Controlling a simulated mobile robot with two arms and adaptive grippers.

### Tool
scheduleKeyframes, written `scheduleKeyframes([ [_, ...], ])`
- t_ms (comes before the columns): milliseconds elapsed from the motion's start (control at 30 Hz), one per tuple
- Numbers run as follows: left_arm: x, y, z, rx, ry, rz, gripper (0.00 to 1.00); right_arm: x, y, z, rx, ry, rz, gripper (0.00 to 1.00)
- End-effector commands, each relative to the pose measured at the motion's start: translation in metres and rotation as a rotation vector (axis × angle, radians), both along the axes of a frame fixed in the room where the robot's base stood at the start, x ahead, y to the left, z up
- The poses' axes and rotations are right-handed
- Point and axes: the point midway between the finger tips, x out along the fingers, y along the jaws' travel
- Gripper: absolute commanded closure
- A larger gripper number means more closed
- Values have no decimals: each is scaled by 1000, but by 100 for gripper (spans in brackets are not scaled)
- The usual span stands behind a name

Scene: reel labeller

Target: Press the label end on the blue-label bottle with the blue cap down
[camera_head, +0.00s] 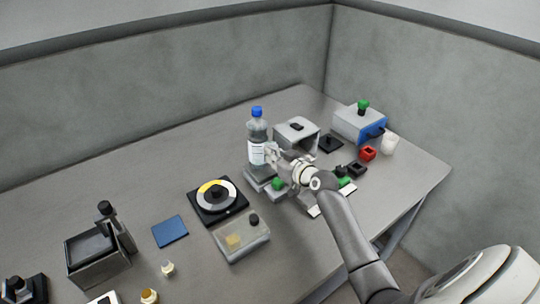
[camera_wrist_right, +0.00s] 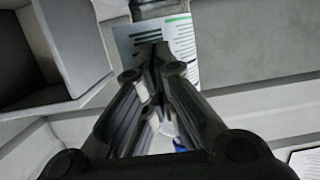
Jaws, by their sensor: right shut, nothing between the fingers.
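The clear bottle (camera_head: 258,130) with the blue cap (camera_head: 257,111) stands upright on a grey stand (camera_head: 263,180) near the middle of the table. A white label (camera_head: 256,152) is on its lower front. In the right wrist view the label (camera_wrist_right: 180,38) shows printed lines and a green stripe, and one edge appears to stick out past the bottle. My right gripper (camera_head: 270,155) is shut and empty, with its fingertips at the label, also seen in the right wrist view (camera_wrist_right: 155,62). I cannot tell whether they touch it. My left gripper is out of view.
A grey box (camera_head: 297,133) and a blue-and-white device (camera_head: 360,124) stand behind and right of the bottle. A black turntable (camera_head: 218,201), a clear box (camera_head: 242,238) and a blue pad (camera_head: 170,231) lie to the left. The table's back left is clear.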

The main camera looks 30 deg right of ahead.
Motion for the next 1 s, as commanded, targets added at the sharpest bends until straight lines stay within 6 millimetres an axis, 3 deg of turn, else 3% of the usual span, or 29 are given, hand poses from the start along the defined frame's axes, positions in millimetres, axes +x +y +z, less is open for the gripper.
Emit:
scheduleKeyframes([
  [1000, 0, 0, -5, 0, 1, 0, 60, 12, 1, -1, 0, 1, 0, 100],
])
